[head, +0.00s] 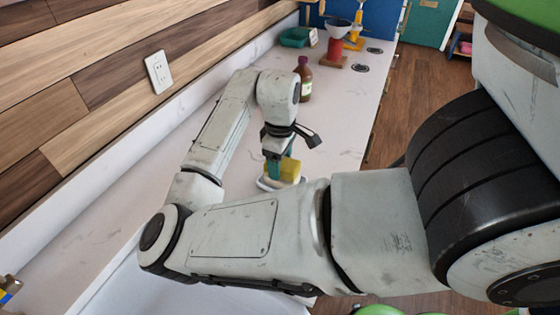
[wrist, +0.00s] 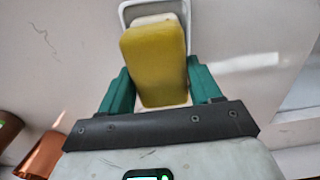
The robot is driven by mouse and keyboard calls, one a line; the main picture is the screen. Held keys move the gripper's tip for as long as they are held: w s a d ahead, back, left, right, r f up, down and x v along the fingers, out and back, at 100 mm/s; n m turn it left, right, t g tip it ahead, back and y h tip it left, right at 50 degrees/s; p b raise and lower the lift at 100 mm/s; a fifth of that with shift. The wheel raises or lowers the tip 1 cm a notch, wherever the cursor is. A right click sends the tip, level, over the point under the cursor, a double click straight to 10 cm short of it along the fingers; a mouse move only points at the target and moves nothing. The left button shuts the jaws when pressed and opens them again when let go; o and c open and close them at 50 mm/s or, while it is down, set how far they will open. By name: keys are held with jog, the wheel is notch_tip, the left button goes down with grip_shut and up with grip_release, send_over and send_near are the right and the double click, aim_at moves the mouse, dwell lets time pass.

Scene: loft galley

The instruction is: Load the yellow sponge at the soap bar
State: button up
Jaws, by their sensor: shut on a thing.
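The yellow sponge (wrist: 155,65) is held between the green fingers of my gripper (wrist: 157,88) in the wrist view. In the head view the sponge (head: 290,171) shows beside the fingers of my gripper (head: 279,166). A pale soap bar (wrist: 153,19) shows just past the sponge's far end, inside a white-rimmed dish (wrist: 125,12). In the head view the dish (head: 266,184) lies on the counter under the sponge. The sponge hides much of the bar and dish. I cannot tell whether the sponge touches the bar.
A brown bottle (head: 304,80) stands on the white counter (head: 335,125) behind my gripper. The wood wall (head: 105,65) bounds the left. Counter around the dish is mostly clear.

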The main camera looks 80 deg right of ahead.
jog(key=shift+f, duration=0.6)
dwell(2.2)
notch_tip(320, 180, up, 5)
jog(key=p, duration=0.5)
jog(key=shift+r+p, duration=0.4)
jog(key=shift+r, duration=0.65)
dwell(0.3)
